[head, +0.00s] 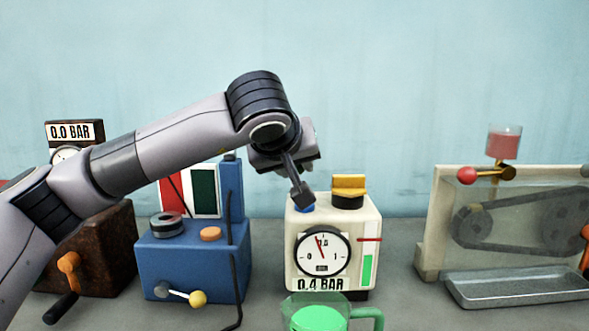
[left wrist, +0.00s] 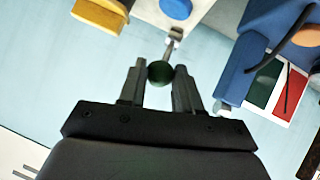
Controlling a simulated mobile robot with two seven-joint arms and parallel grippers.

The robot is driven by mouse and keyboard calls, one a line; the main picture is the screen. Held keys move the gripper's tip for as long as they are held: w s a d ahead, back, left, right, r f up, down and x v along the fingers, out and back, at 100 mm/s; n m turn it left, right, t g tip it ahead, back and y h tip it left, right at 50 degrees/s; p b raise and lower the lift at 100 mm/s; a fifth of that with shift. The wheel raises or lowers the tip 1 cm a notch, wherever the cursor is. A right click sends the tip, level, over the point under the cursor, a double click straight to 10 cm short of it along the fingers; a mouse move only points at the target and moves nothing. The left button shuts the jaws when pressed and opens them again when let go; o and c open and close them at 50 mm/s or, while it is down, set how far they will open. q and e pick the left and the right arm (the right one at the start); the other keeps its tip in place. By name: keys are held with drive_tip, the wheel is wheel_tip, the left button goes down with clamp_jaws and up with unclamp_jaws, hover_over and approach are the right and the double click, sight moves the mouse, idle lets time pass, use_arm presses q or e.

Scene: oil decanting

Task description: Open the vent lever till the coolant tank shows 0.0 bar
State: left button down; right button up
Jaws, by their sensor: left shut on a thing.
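The coolant tank (head: 294,268) is a cream box with a round dial (head: 322,254) and a display (head: 321,284) reading 0.4 BAR. A yellow cap (head: 348,188) and a blue button (head: 306,209) sit on its top; both show in the left wrist view, the cap (left wrist: 98,15) upper left and the button (left wrist: 176,8) at the top edge. My left gripper (head: 303,196) reaches down at the tank's top left back. In the left wrist view its fingers are shut on the dark green ball of the vent lever (left wrist: 160,73), whose metal stem runs to the tank. The head view hides the lever.
A blue machine (head: 190,262) with a yellow-knobbed lever stands left of the tank. A brown tank (head: 105,245) with a 0.0 BAR display stands far left. A jug of green liquid (head: 319,317) stands in front. A belt machine (head: 515,225) and a grey tray (head: 515,290) are at right.

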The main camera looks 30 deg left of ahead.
use_arm(q)
drive_tip(key=shift+s+d+f, duration=0.1)
drive_tip(key=shift+s+f, duration=0.1)
drive_tip(key=shift+f, duration=0.25)
drive_tip(key=c, duration=0.8)
unclamp_jaws()
drive_tip(key=shift+r, duration=0.1)
drive_tip(key=shift+r, duration=0.1)
drive_tip(key=shift+s+r, duration=0.25)
drive_tip(key=shift+s, duration=0.1)
drive_tip(key=v, duration=0.6)
drive_tip(key=shift+s+d, duration=0.1)
drive_tip(key=shift+r, duration=0.2)
